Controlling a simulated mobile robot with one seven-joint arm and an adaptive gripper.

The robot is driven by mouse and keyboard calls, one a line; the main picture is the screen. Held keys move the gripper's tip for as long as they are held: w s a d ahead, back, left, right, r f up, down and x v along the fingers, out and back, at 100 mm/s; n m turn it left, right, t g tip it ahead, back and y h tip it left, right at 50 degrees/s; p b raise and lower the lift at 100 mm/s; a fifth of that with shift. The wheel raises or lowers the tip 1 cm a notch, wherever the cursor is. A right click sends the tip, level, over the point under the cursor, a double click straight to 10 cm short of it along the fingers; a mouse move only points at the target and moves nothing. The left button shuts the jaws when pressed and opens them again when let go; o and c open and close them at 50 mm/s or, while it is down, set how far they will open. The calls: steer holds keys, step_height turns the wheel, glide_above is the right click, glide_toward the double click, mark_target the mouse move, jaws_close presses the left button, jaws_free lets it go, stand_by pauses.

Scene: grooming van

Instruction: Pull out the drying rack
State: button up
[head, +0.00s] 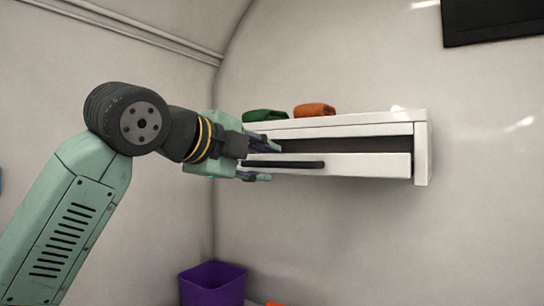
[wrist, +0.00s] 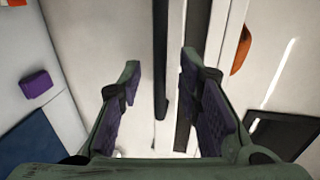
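The drying rack is a white wall-mounted unit; its white front panel (head: 375,165) sits under a top shelf, with a dark gap between them. I cannot tell how far the panel stands out. A long dark bar handle (head: 300,164) runs along the panel; it also shows in the wrist view (wrist: 160,60). My gripper (head: 273,160) is at the handle's left part, with one finger above the bar and one below. In the wrist view my gripper (wrist: 160,68) is open, with the bar between its fingers and space on both sides. The rack's left end is hidden behind my gripper.
A green rolled towel (head: 264,115) and an orange towel (head: 315,110) lie on the rack's top shelf (head: 385,118). A purple bin (head: 212,284) stands low below. A dark wall panel (head: 492,20) hangs at upper right. The space below the rack is clear.

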mark_target(270, 164)
steer(key=shift+p+x, duration=0.4)
steer(key=shift+x, duration=1.45)
steer(key=shift+c, duration=0.5)
jaws_close()
